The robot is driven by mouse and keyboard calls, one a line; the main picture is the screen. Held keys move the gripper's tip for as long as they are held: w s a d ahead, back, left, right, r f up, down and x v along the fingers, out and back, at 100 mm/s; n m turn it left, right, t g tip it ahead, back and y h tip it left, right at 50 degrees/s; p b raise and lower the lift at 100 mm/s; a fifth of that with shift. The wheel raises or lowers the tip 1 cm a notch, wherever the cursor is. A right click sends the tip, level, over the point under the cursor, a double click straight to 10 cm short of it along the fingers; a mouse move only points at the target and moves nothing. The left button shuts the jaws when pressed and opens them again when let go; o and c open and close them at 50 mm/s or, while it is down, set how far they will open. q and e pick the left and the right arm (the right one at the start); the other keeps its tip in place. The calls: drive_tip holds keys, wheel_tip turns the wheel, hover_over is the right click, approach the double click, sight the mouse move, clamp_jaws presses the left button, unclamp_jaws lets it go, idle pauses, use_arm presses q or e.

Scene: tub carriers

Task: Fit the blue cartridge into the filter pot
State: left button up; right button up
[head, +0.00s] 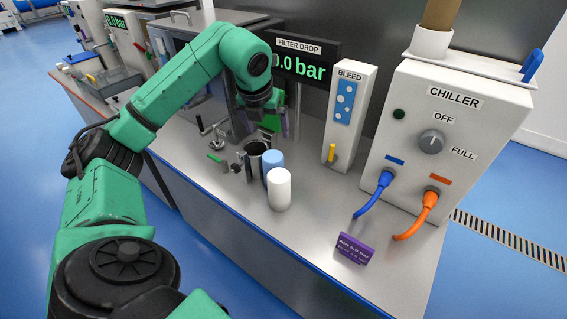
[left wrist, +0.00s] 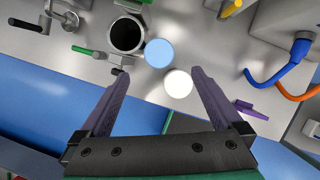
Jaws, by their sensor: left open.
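The blue cartridge (head: 272,160) stands upright on the grey bench, right beside the filter pot (head: 252,168). The wrist view shows the round top of the blue cartridge (left wrist: 158,53) and the pot's dark open mouth (left wrist: 126,34). The pot looks empty, though its inside is dark. A white cartridge (head: 280,190) stands in front of the blue one, and it also shows in the wrist view (left wrist: 178,83). My left gripper (head: 276,127) is open and empty, above and behind the cartridges in the head view. In the wrist view its purple fingers (left wrist: 160,74) are spread wide. My right gripper is not in view.
The bleed panel (head: 347,115) and chiller (head: 445,135) stand to the right, with blue (head: 374,195) and orange (head: 415,218) hoses. A purple sign (head: 354,248) stands near the front edge. A green-handled lever (head: 218,160) lies left of the pot.

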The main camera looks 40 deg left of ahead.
use_arm(q)
drive_tip(key=p, duration=0.1)
approach(272, 157)
drive_tip(key=p+x, duration=0.3)
drive_tip(key=x, duration=0.5)
drive_tip(key=shift+w+f, duration=0.1)
drive_tip(key=shift+f, duration=0.2)
drive_tip(key=shift+r, duration=0.1)
clamp_jaws()
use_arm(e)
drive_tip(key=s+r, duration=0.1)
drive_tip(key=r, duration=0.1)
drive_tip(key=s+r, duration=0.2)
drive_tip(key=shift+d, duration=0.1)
